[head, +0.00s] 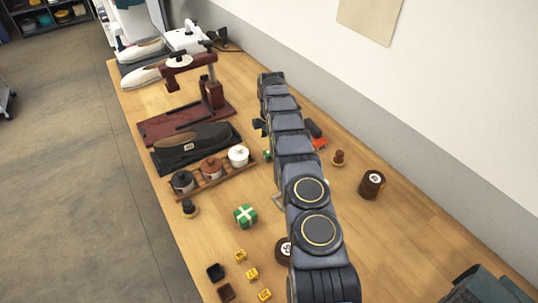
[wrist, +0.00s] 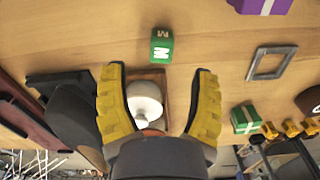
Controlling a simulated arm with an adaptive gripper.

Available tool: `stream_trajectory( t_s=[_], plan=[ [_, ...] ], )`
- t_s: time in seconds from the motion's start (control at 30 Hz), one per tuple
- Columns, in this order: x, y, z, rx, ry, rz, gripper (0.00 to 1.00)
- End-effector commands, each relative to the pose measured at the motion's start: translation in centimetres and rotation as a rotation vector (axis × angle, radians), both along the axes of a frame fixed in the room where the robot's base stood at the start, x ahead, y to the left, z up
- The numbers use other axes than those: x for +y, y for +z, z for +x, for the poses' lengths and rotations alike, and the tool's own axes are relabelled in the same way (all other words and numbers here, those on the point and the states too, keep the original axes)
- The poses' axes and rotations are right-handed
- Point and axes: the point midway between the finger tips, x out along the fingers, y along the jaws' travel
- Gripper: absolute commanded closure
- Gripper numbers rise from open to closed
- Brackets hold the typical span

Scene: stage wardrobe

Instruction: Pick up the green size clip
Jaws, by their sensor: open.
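The green size clip (wrist: 162,46), a small block with white M letters, lies on the wooden table in the wrist view. A small green bit of it (head: 267,155) seems to show at the left edge of my arm in the head view. My gripper (wrist: 158,68) is open, with its yellow fingers apart and nothing between the tips. The clip is just beyond the fingertips, roughly centred between them in the picture. In the head view my arm hides the gripper.
A white-lidded pot (wrist: 145,100) on a wooden rack (head: 215,177) shows between the fingers. A green ribboned box (head: 245,215), a grey frame (wrist: 271,62) and a purple item (wrist: 262,5) lie around.

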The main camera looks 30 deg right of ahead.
Motion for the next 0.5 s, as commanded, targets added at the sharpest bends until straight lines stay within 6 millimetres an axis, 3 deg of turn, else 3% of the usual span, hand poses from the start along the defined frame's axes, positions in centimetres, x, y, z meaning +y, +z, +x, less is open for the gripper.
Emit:
stream_trajectory(
  t_s=[0.4, 0.5],
  plan=[
    [0.2, -5.1, -0.1, 0.001, -0.001, 0.001, 0.39],
    [0.2, -5.3, -0.1, -0.001, -0.001, 0.000, 0.39]
  ],
)
